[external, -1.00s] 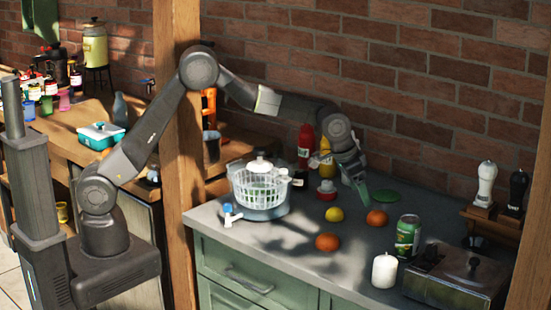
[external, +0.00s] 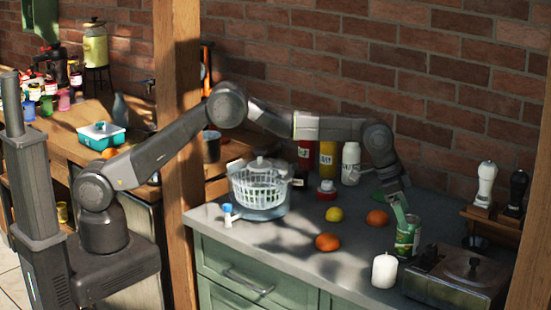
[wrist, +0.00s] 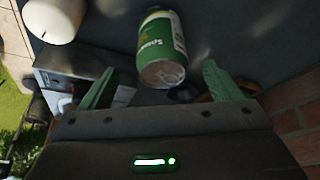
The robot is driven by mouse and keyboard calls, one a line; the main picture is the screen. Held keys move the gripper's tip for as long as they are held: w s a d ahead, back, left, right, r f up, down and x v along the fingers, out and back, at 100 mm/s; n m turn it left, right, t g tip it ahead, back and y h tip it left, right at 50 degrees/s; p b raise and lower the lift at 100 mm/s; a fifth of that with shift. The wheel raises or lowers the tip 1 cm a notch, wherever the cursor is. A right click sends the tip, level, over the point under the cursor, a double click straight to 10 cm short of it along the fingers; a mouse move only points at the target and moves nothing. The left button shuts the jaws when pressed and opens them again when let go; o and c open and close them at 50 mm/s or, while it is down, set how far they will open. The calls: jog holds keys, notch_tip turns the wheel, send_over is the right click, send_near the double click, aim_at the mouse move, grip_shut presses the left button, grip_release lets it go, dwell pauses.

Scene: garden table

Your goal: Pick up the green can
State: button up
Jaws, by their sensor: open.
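The open green fingers (wrist: 162,88) are spread to either side of the can's near end. Nothing is held. The can's top is partly hidden by a finger in the external view.
The white candle (external: 385,271) stands close left of the can. The metal box (external: 458,277) is close on the right. Oranges (external: 377,218) (external: 328,242) and a lemon (external: 334,214) lie to the left. A brick wall (external: 430,100) rises behind the counter (external: 305,262).

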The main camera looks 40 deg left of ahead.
aim_at(408, 238)
jog(key=shift+p+x, duration=1)
jog(key=shift+x, duration=1.95)
jog(key=shift+w+r, duration=0.1)
jog(key=c, duration=1.3)
